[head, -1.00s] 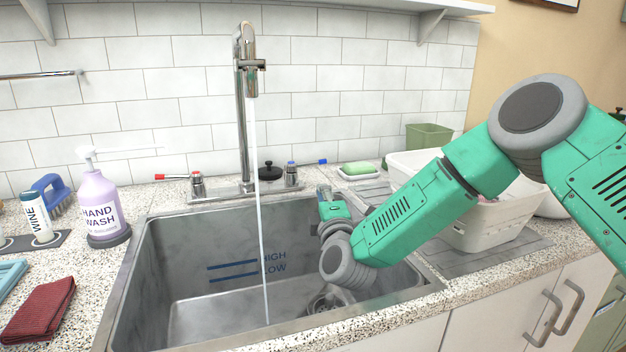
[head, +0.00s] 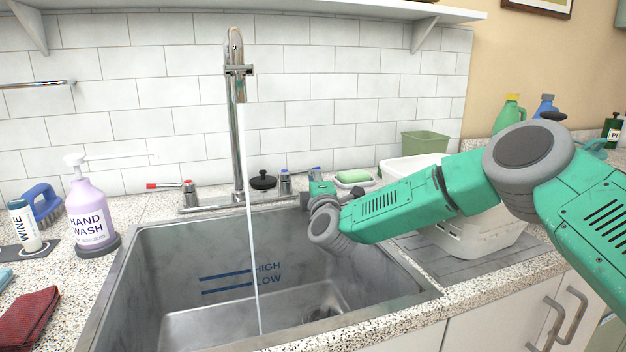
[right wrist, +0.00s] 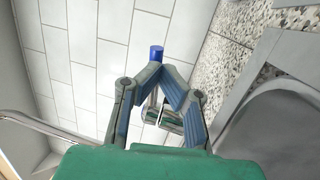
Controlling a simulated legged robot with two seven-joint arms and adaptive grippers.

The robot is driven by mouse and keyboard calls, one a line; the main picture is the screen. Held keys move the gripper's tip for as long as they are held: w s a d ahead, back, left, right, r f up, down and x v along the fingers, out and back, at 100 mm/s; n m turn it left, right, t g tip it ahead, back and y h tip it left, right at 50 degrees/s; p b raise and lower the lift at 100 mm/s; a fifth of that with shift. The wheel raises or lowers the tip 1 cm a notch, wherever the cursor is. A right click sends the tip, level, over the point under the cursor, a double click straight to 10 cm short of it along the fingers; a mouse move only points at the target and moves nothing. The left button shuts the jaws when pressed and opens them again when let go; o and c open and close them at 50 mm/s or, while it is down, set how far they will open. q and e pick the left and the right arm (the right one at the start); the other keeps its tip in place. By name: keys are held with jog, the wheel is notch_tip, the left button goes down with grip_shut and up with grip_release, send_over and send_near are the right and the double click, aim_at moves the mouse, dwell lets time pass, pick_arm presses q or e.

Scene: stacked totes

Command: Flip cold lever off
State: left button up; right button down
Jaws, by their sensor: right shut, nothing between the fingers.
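The cold lever (head: 314,172) has a blue tip and sticks out to the right of its chrome valve (head: 285,184) behind the sink. Its blue tip (right wrist: 156,52) shows just past my fingertips in the right wrist view. My right gripper (right wrist: 167,69) is shut and empty, with its fingers meeting in front of the lever. In the head view the right gripper (head: 311,193) is close to the lever at the sink's back edge; contact cannot be told. Water runs from the faucet (head: 236,110) into the sink. My left gripper is not in view.
The red-tipped hot lever (head: 165,185) is at the left of the faucet. A black knob-topped stopper (head: 263,181) sits beside the cold valve. A soap dish (head: 354,179) and a white tub (head: 470,235) stand at the right. The sink basin (head: 180,260) is open below.

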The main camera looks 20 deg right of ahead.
jog(key=shift+w+a+f+y+p, duration=0.1)
jog(key=shift+a+y+p, duration=0.2)
jog(key=shift+a+p, duration=0.15)
jog(key=shift+w+a+f+n+y+p, duration=0.1)
jog(key=shift+w+a+n+y+p, duration=0.1)
jog(key=shift+a+n+y+p, duration=0.3)
jog(key=shift+w+d+r+p, duration=0.25)
jog(key=shift+d+p, duration=0.1)
jog(key=shift+p, duration=0.4)
jog(key=shift+w+d+r, duration=0.25)
jog(key=shift+d+r, duration=0.1)
jog(key=shift+d, duration=0.1)
jog(key=shift+w+d, duration=0.15)
jog(key=shift+w, duration=0.1)
